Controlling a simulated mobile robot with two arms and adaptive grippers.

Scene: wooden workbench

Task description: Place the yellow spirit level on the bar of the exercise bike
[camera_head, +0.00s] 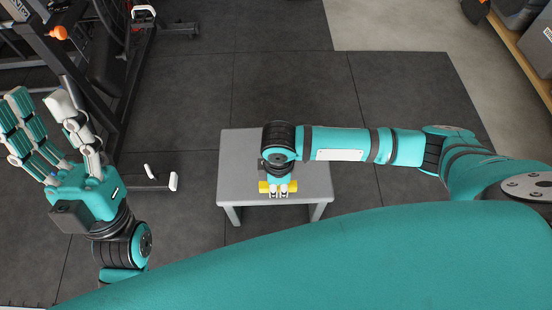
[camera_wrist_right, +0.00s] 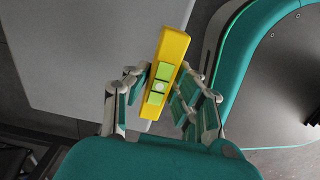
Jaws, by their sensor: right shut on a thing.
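The yellow spirit level (camera_head: 264,187) is in my right gripper (camera_head: 279,191), above the front part of a grey table. In the right wrist view the level (camera_wrist_right: 170,48) stands out lengthwise between the fingers of my right gripper (camera_wrist_right: 163,85), with its green vial windows showing. The fingers are closed around its sides. The dark exercise bike (camera_head: 112,65) is at the upper left, partly cut off by the frame; I cannot tell which part is the named bar. My left gripper (camera_head: 42,115) is at the left with its fingers spread and empty, in front of the bike.
The grey table (camera_head: 235,160) stands on dark floor tiles, with nothing else visible on its top. A black foot bar with white ends (camera_head: 172,181) lies left of it. A wooden shelf (camera_head: 520,52) with dark boxes is at the upper right.

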